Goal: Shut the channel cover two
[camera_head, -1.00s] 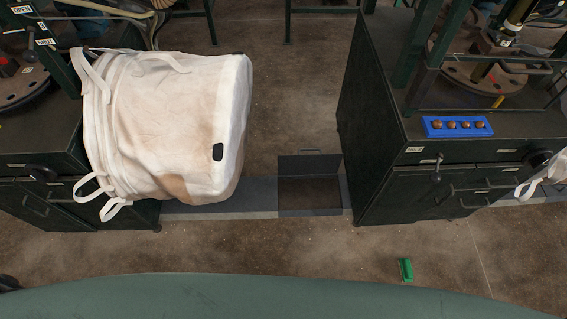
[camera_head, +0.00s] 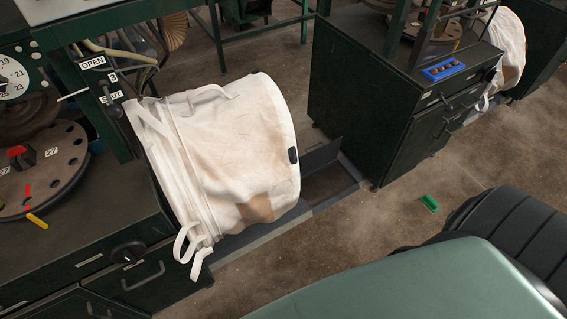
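A channel cover (camera_head: 322,155) stands raised at the back edge of an open floor channel (camera_head: 328,186), between the white bulk bag and the dark green cabinet. The opening shows a brown bottom. I cannot read a number on this cover. The bag hides part of the channel to its left. Neither of my grippers is in view.
The white bulk bag (camera_head: 225,150) hangs tilted left of the opening, its loops dangling. A dark cabinet (camera_head: 355,95) with a blue tray (camera_head: 443,70) stands to the right. A small green object (camera_head: 429,203) lies on the floor. Floor in front is mostly clear.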

